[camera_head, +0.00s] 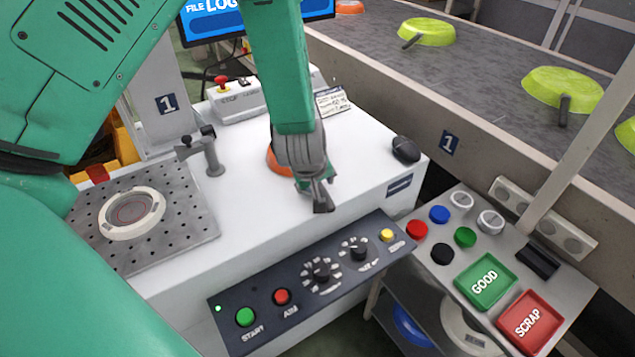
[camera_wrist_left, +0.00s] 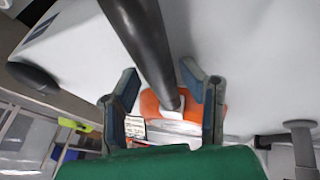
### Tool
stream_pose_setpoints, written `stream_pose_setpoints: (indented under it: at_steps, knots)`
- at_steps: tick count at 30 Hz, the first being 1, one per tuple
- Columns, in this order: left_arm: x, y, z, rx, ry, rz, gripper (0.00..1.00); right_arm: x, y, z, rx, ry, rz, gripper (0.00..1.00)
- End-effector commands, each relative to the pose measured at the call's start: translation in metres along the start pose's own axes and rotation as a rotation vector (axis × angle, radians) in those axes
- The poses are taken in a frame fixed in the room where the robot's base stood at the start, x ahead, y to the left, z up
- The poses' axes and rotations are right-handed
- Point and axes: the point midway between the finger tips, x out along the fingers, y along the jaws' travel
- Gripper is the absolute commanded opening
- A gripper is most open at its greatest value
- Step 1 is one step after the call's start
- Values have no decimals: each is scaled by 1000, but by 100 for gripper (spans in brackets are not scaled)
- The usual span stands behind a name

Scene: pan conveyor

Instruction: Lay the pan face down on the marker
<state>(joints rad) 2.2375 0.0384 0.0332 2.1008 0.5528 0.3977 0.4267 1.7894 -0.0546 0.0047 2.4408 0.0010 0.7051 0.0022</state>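The orange pan (camera_head: 279,161) is over the white bench top, mostly hidden behind my left gripper (camera_head: 312,188). I cannot tell which way it faces or whether it touches the bench. In the left wrist view the orange pan (camera_wrist_left: 150,104) shows beyond the fingers. Its dark handle (camera_wrist_left: 145,45) runs between the two fingers of my left gripper (camera_wrist_left: 166,100), with a visible gap on each side. The fingers stand apart. A white ring with a dark reddish centre (camera_head: 132,210), which looks like the marker, lies on the perforated plate at left. My right gripper is not in view.
A small grey post (camera_head: 212,158) stands between plate and pan. A stop-button box (camera_head: 236,102), a card (camera_head: 332,101) and a black mouse (camera_head: 405,149) are on the bench. A control panel (camera_head: 315,280) lines its front. Green pans (camera_head: 427,32) lie on the conveyor (camera_head: 480,75).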

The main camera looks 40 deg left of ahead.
Motion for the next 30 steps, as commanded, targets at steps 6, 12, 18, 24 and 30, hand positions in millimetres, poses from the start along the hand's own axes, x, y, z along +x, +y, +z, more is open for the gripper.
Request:
stream_pose_setpoints:
  at_steps: [6,12,18,24,30]
  knots:
    - [0,-2,2,-1,-4,-5,40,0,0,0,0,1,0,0]
    - [-20,0,1,1,-1,-1,40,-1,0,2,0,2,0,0]
    - [-63,0,0,2,2,1,40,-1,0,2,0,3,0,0]
    - [-99,1,0,2,2,0,40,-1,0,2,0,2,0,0]
    - [-116,1,0,1,1,-2,40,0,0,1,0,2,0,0]
